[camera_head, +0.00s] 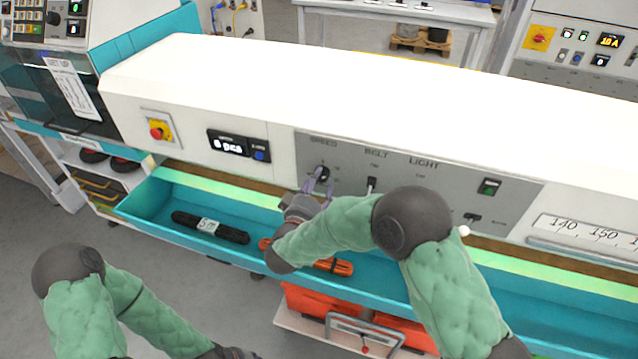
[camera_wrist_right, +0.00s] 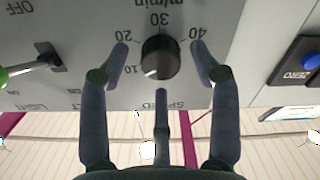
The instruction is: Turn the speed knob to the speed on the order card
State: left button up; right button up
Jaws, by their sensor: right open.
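The black speed knob (camera_head: 322,173) sits on the grey control panel under the word SPEED. In the right wrist view the knob (camera_wrist_right: 160,58) shows upside down, with 10, 20, 30, 40 and m/min around it. A pale mark on its lower left edge seems near 10. My right gripper (camera_head: 318,190) is open at the knob; its fingers (camera_wrist_right: 160,62) stand either side, with gaps visible. A paper sheet (camera_head: 72,88) hangs on the machine at left; its small text is unreadable, so I cannot tell if it is the order card.
The BELT switch (camera_head: 371,184) and LIGHT controls are right of the knob. A red stop button (camera_head: 157,130) and counter display (camera_head: 228,144) are left.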

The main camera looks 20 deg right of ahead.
jog(key=shift+w+d, duration=0.4)
jog(key=shift+w, duration=0.2)
jog(key=c, duration=1.1)
jog(key=shift+c, duration=0.2)
